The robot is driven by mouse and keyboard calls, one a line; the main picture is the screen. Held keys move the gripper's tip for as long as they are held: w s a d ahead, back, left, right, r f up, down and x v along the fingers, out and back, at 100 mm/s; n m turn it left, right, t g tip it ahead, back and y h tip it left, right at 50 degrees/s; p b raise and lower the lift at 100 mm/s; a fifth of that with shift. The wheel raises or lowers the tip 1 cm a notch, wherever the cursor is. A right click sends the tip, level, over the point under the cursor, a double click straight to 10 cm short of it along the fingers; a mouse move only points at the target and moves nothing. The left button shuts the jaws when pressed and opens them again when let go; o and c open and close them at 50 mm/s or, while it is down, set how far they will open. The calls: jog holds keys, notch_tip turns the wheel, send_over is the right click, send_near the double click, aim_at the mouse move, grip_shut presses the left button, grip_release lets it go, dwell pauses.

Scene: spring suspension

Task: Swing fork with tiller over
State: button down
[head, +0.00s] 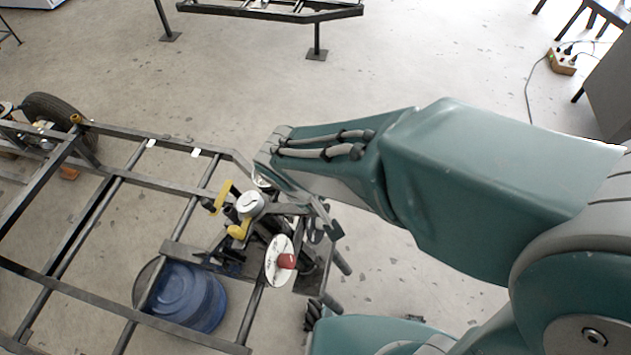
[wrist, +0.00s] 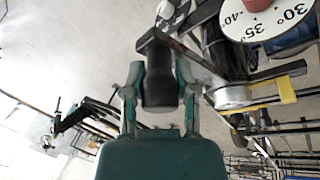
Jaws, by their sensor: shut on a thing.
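My gripper (wrist: 161,72) is shut on a dark cylindrical grip, which I take to be the tiller's handle (wrist: 160,92); a finger shows on each side of it. A dark bar runs from near the grip to a pale round hub (wrist: 232,96) with yellow ends, right of the gripper. A white angle dial (wrist: 262,20) with degree marks is at the upper right. In the head view the dial (head: 274,250) with a red knob stands beside the hub (head: 250,204). My forearm hides the gripper there. The fork cannot be told apart clearly among the dark metal parts.
A dark tubular frame (head: 120,178) spans the left, with a wheel (head: 50,112) at its far corner. A blue drum (head: 190,297) stands under the frame. Another metal frame (head: 270,12) is at the back. The floor between is open.

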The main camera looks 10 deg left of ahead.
jog(key=shift+f, duration=0.1)
jog(key=shift+c, duration=1.9)
grip_release()
jog(key=shift+a+r, duration=0.1)
jog(key=shift+r, duration=0.35)
jog(key=v, duration=1.1)
jog(key=shift+s, duration=0.1)
